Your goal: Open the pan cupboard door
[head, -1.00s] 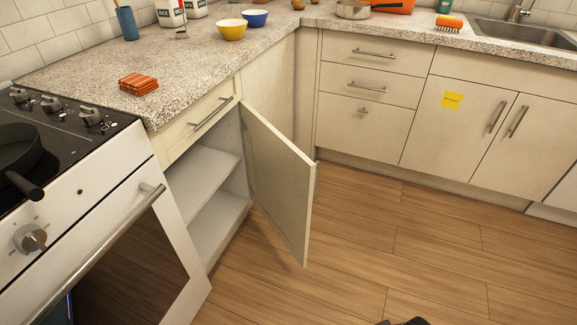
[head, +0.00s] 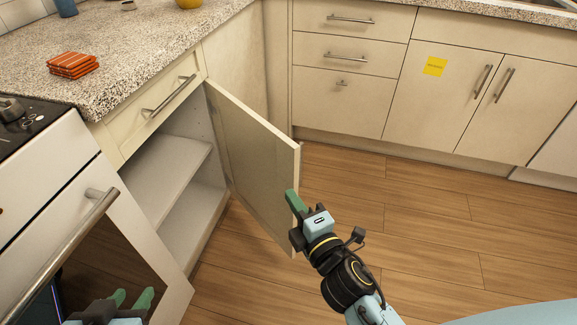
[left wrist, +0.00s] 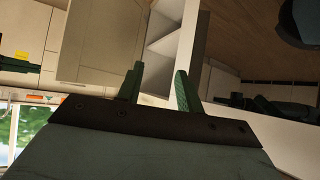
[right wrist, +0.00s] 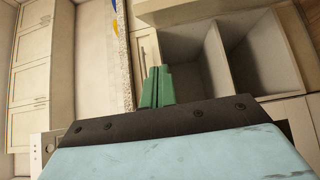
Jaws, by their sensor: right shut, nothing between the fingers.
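The cream cupboard door (head: 250,160) stands wide open beside the oven, hinged on the far side. The cupboard's bare interior and pale shelf (head: 170,165) show behind it. They also show in the right wrist view (right wrist: 245,75). My right gripper (head: 293,203) is in front of the door's lower free edge; I cannot tell whether it touches. Its green fingers are together and empty in the right wrist view (right wrist: 157,86). My left gripper (head: 132,298) is low in front of the oven. Its fingers are apart and empty in the left wrist view (left wrist: 159,84).
The oven door handle (head: 75,240) juts out at the left near my left gripper. A drawer handle (head: 168,95) sticks out above the cupboard. Folded orange cloths (head: 73,65) lie on the counter. The wooden floor (head: 430,220) to the right is clear.

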